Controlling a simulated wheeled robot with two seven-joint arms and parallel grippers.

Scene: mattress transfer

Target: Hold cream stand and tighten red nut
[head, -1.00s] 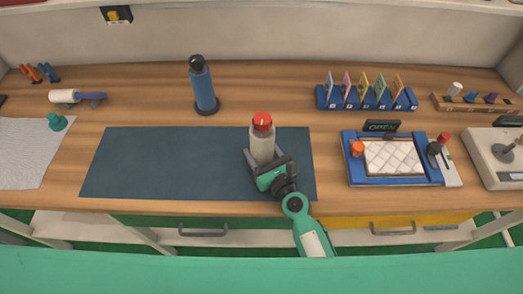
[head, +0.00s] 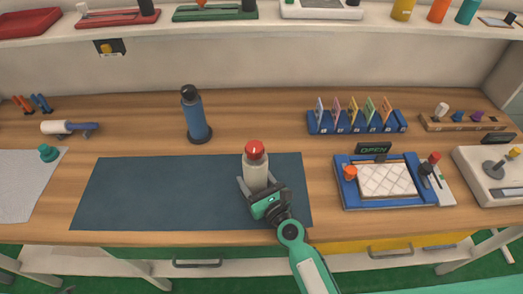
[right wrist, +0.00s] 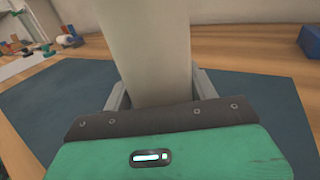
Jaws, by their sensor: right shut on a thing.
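The cream stand (head: 256,175) stands upright on the dark blue mat, with the red nut (head: 255,149) on its top. My right gripper (head: 258,190) is shut on the cream stand from the front, low on its body. In the right wrist view the stand (right wrist: 152,50) rises between the two fingers of my right gripper (right wrist: 158,88). The red nut is out of the right wrist view.
The dark mat (head: 150,190) is clear left of the stand. A blue bottle (head: 195,118) stands behind it. A blue-framed tray (head: 345,195) lies to the right, and a card rack (head: 355,128) stands behind. A shelf (head: 265,40) runs above.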

